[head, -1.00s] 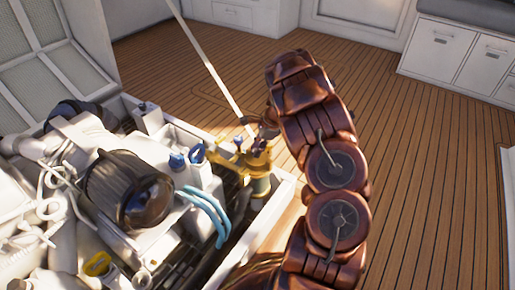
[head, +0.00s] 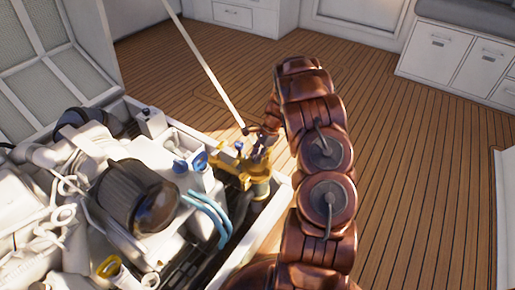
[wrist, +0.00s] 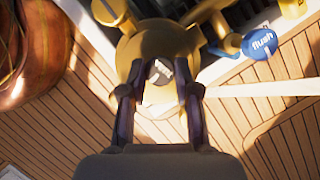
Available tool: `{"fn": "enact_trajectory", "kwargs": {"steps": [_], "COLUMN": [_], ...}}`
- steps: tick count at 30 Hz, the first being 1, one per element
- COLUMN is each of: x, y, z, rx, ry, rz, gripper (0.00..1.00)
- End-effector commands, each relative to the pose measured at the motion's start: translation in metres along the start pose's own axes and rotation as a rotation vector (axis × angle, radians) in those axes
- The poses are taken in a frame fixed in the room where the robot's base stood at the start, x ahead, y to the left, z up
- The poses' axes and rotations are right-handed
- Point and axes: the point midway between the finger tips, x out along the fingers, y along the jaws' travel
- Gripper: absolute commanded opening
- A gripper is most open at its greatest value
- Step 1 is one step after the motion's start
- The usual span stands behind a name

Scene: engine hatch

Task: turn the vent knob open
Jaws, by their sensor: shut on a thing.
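A brass-yellow fitting (head: 245,165) stands at the engine box's right corner; its round body (wrist: 158,42) fills the upper middle of the wrist view. My gripper (wrist: 160,68) reaches over it with its two dark fingers shut on a small knob, which I take for the vent knob (wrist: 160,72). Only its pale top shows between the fingertips; any marking on it is too small to read. The rest of the knob is hidden by the fingers. In the head view my gripper is small and partly hidden by my arm.
A blue knob marked "flush" (wrist: 260,43) is close by on the right. A pale rod (head: 205,65) slants down near the fitting. The white engine box rim (head: 268,215) runs below; wooden floor (head: 420,180) lies open right.

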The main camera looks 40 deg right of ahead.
Motion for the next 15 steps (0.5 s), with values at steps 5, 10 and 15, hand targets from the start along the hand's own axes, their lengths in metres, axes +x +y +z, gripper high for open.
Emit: {"fn": "enact_trajectory", "kwargs": {"steps": [5,10,15], "x": [-0.0046,-0.0023,-0.0029], "y": [-0.0021,-0.0018,-0.0047], "z": [0.0025,0.0018,0.0012], "rx": [-0.075,-0.156,-0.264], "ry": [0.000,-0.001,0.003], "rz": [0.028,0.064,0.104], "gripper": [0.00,0.00,0.00]}}
